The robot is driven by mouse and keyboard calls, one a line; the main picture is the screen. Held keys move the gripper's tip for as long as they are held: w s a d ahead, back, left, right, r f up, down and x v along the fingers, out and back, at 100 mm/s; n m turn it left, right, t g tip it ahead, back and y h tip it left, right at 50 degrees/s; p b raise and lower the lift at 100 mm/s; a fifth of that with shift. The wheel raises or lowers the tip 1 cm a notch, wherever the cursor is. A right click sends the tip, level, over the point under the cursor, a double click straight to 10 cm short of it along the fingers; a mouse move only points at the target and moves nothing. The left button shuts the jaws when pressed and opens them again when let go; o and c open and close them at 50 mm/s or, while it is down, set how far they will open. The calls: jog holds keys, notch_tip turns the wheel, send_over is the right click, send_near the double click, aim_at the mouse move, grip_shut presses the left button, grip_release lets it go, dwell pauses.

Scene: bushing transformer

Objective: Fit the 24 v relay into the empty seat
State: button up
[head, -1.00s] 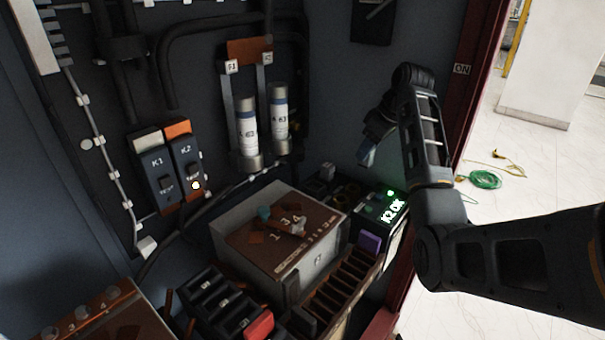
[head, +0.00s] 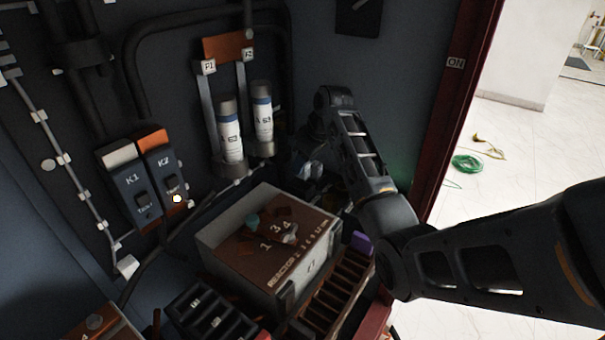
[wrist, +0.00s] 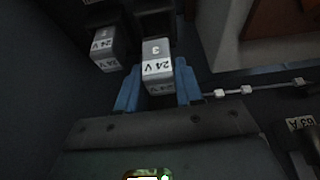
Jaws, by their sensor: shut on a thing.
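In the wrist view the blue fingers of my gripper (wrist: 158,92) are closed on the sides of a grey relay (wrist: 157,62) marked "24 V" and "3". A dark block sits just beyond the relay's far end; I cannot tell whether the two touch. A second grey "24 V" relay (wrist: 103,46) stands to the left, in front of another dark block. In the head view my gripper (head: 312,168) is small and partly behind my arm, right of the two white fuses. The relay and any empty seat are not clear there.
The reactor box (head: 270,245) stands in front, with a slotted rack (head: 335,290) beside it. K1 (head: 128,185) and K2 (head: 160,175) are on the left wall. Fuses (head: 230,130) and cables line the back. The red door frame (head: 450,90) bounds the right.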

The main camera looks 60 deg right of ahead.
aim_at(303, 175)
jog(key=shift+a+f, duration=0.15)
jog(key=shift+f, duration=1)
jog(key=shift+a+f, duration=0.1)
jog(key=shift+f, duration=1)
grip_shut()
jog(key=o, duration=0.7)
grip_release()
jog(key=shift+f, duration=0.1)
jog(key=shift+c, duration=0.2)
jog(key=o, duration=0.4)
jog(key=shift+r, duration=0.25)
jog(key=shift+d, duration=0.1)
